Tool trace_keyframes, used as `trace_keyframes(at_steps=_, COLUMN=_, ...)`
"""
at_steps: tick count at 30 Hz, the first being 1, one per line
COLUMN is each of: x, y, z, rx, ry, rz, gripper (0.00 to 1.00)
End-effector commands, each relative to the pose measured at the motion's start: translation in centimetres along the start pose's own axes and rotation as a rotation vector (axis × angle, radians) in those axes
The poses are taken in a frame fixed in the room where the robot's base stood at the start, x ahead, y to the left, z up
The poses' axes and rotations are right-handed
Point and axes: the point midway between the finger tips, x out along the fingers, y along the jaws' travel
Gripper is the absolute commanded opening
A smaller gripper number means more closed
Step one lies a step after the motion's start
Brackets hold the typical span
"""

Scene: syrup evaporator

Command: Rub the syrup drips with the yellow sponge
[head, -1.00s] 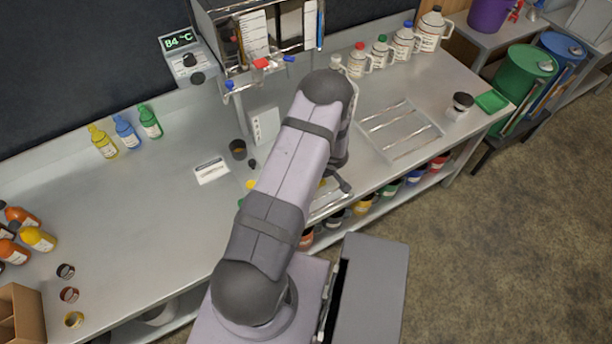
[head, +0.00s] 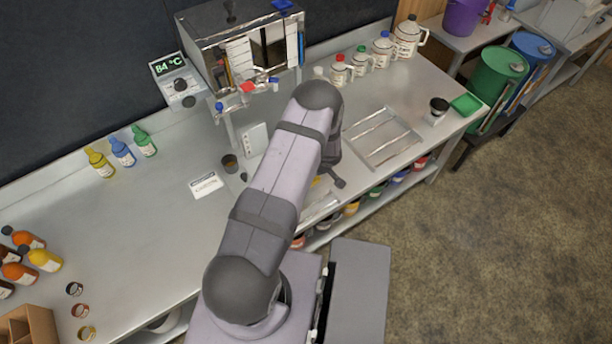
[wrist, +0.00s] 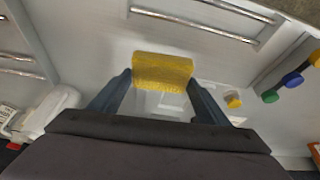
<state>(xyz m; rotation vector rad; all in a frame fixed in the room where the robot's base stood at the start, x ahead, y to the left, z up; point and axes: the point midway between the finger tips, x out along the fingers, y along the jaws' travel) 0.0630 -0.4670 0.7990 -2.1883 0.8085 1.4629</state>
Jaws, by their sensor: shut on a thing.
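The yellow sponge (wrist: 163,72) sits between the two fingers of my gripper (wrist: 163,84) in the wrist view. My gripper is shut on it, and the sponge is over the pale grey worktop. In the head view my arm hides most of the gripper; only a bit of yellow (head: 316,182) shows beside it near the counter's front edge. I cannot make out syrup drips in either view. Whether the sponge touches the worktop is not clear.
The evaporator (head: 235,50) stands at the back with its taps in front. A tray with metal rods (head: 383,137) lies right of my arm. White jugs (head: 360,62) line the back. A white sign (head: 206,185) lies left of my arm, where the worktop (head: 150,220) is largely clear.

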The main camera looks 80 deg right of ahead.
Motion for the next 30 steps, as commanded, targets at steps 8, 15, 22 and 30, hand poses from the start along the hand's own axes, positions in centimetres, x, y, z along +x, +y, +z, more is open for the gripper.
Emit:
trace_keyframes(at_steps=8, x=-2.2, y=0.0, z=-0.9, rx=0.0, ry=0.0, rz=0.0, gripper=0.49)
trace_keyframes(at_steps=15, x=-2.2, y=0.0, z=-0.9, rx=0.0, ry=0.0, rz=0.0, gripper=0.49)
trace_keyframes(at_steps=22, x=-2.2, y=0.0, z=-0.9, rx=-0.005, ry=0.0, rz=-0.002, gripper=0.49)
trace_keyframes(at_steps=30, x=-2.2, y=0.4, z=-0.6, rx=-0.064, ry=0.001, rz=-0.026, gripper=0.49)
